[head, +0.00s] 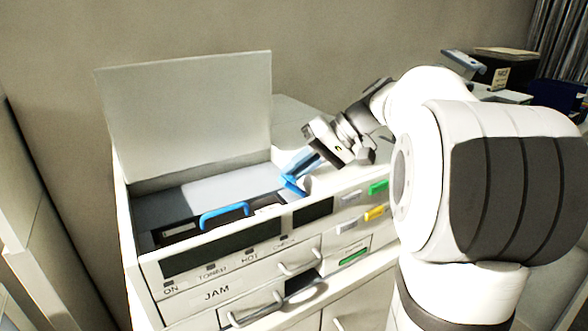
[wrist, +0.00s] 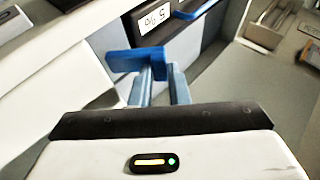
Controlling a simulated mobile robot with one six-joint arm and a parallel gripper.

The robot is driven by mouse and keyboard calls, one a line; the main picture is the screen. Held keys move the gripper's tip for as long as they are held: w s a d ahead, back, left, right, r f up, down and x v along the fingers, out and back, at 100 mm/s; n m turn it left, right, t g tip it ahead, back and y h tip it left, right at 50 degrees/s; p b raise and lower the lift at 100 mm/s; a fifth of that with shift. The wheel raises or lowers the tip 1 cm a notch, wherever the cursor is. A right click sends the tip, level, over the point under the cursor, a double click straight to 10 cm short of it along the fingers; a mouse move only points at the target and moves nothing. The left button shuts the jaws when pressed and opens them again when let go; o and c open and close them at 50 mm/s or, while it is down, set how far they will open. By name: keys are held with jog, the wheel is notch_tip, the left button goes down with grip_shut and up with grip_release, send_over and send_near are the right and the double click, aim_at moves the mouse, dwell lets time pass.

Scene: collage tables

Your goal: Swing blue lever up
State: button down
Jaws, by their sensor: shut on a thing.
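The blue lever (head: 294,184) is at the right inner edge of the open machine. In the wrist view it shows as a flat blue bar (wrist: 135,61) at my fingertips. My gripper (head: 300,165) reaches down to it from the upper right, and its two grey-blue fingers (wrist: 162,82) are shut on the lever. The gripped part is largely hidden by the fingers.
The machine's lid (head: 185,115) stands open behind. A blue handle (head: 224,214) arches over the unit inside, left of the lever. The front panel has colored buttons (head: 377,187), and a drawer below, labeled JAM (head: 217,293), is partly open.

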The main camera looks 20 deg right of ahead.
jog(key=shift+d, duration=0.1)
dwell(0.5)
jog(key=c, duration=1.4)
grip_release()
jog(key=shift+b+v, duration=0.4)
jog(key=shift+v, duration=3.55)
jog(key=shift+d+f, duration=0.1)
